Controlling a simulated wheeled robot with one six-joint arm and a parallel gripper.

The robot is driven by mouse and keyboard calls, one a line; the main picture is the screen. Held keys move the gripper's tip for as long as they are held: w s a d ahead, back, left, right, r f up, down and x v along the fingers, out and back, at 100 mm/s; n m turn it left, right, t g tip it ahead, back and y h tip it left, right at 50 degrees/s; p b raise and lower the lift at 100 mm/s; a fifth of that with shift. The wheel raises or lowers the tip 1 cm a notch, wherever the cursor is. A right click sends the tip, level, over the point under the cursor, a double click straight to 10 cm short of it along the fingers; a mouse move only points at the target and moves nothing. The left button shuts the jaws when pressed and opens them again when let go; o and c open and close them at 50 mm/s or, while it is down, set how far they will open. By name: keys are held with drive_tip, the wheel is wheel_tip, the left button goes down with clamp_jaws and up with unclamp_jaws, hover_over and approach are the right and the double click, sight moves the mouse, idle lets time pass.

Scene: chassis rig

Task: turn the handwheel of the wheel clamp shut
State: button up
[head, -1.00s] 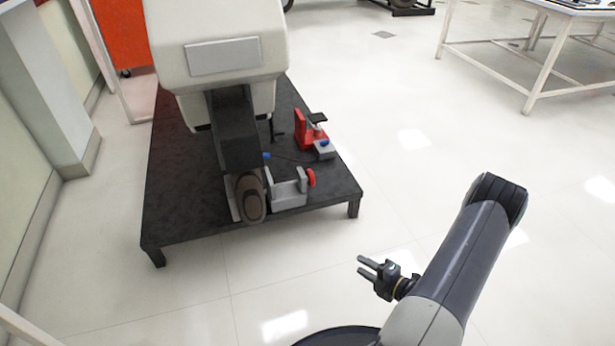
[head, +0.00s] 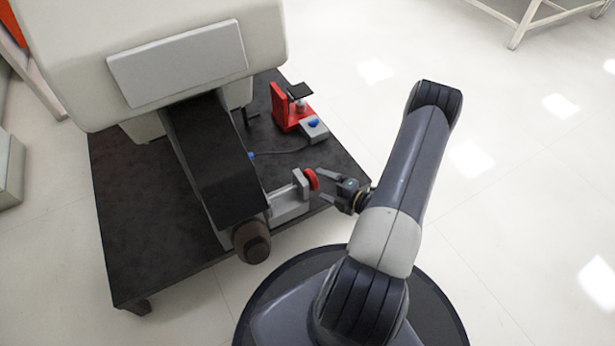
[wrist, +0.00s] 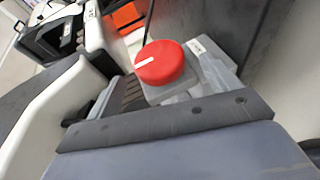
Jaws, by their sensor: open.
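The wheel clamp (head: 289,203) is a light grey block near the front right edge of a dark platform. Its red handwheel (head: 311,179) is on its right side. In the wrist view the handwheel (wrist: 160,62) shows its round red face with a white mark, upper middle. My gripper (head: 324,186) is open and empty to the right of the handwheel, its fingers pointing left. The upper fingertip appears very close to the wheel's rim; I cannot tell whether it touches.
A large pale machine (head: 150,25) with a dark arm (head: 220,160) stands left of the clamp, ending in a brown round part (head: 251,243). The floor to the right is clear.

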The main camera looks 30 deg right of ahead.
sight(308, 178)
drive_tip(key=b+x, duration=0.1)
drive_tip(key=x, duration=0.6)
drive_tip(key=shift+w+b, duration=0.1)
drive_tip(key=shift+b, duration=0.3)
drive_tip(key=shift+c, duration=0.2)
drive_tip(key=c, duration=1)
drive_tip(key=shift+o, duration=0.2)
